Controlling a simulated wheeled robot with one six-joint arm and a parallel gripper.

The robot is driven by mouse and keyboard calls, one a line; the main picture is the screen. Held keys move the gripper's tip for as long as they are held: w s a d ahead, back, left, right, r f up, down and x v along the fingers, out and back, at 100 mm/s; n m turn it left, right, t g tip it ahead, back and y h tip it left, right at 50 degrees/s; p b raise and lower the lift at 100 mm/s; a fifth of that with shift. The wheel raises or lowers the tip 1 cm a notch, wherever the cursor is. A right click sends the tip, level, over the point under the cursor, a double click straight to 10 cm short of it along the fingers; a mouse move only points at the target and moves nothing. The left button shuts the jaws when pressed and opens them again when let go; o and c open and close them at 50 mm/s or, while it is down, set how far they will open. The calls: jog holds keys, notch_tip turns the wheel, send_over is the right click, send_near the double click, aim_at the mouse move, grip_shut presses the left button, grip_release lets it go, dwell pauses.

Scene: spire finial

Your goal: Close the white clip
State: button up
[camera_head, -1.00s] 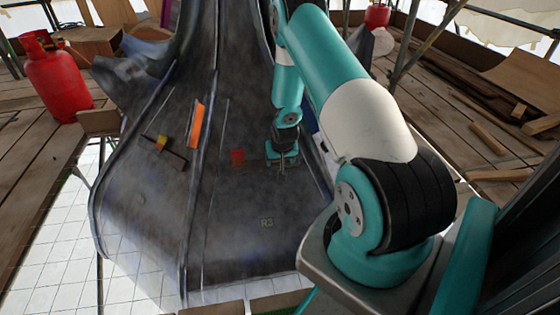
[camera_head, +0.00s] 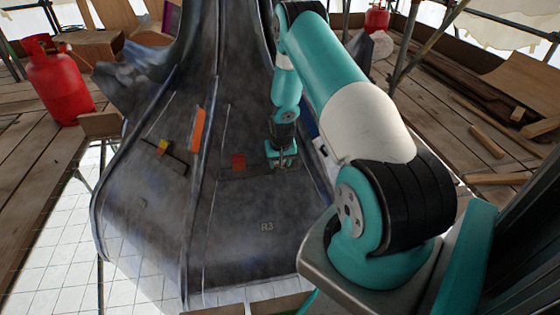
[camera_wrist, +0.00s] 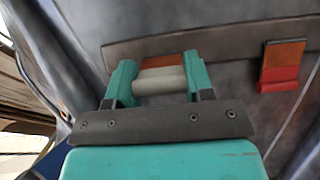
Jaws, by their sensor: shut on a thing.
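The white clip (camera_wrist: 160,86) is a pale, rounded piece below an orange-brown part, in the wrist view. It sits between the two teal fingers of my gripper (camera_wrist: 159,82), which are shut on it. In the head view my gripper (camera_head: 283,160) is low on the dark curved panel, right of a red clip (camera_head: 238,161). The white clip cannot be made out there behind the gripper. Whether the clip is fully closed cannot be told.
A dark strip (camera_wrist: 230,38) crosses the panel in the wrist view, with the red-orange clip (camera_wrist: 282,66) at right. An orange strip (camera_head: 198,128) and a yellow-red clip (camera_head: 162,147) are farther left in the head view. A red gas bottle (camera_head: 58,85) stands on the left planks.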

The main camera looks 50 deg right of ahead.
jog(key=shift+w+d+r+g+y, duration=0.1)
jog(key=shift+w+d+g+y, duration=0.15)
jog(key=shift+g+y, duration=0.25)
jog(key=shift+w+d+r+g+y, duration=0.15)
jog(key=shift+w+g+y, duration=0.15)
jog(key=shift+g+y, duration=0.15)
jog(key=shift+w+d+f+g+y+b, duration=0.3)
jog(key=shift+g+y+b, duration=0.15)
jog(key=shift+g+b, duration=0.25)
jog(key=shift+w+d+f+g+y+b, duration=0.15)
jog(key=shift+w+g+y+b, duration=0.1)
jog(key=shift+g+y+b, duration=0.65)
jog(key=b, duration=0.1)
jog(key=g+b, duration=0.1)
jog(key=b, duration=0.1)
jog(key=shift+w+d+y+b, duration=0.25)
jog(key=shift+w+y+b, duration=0.05)
jog(key=shift+y, duration=0.1)
jog(key=shift+r+g+b, duration=0.25)
jog(key=shift+g+b, duration=0.2)
jog(key=o, duration=0.9)
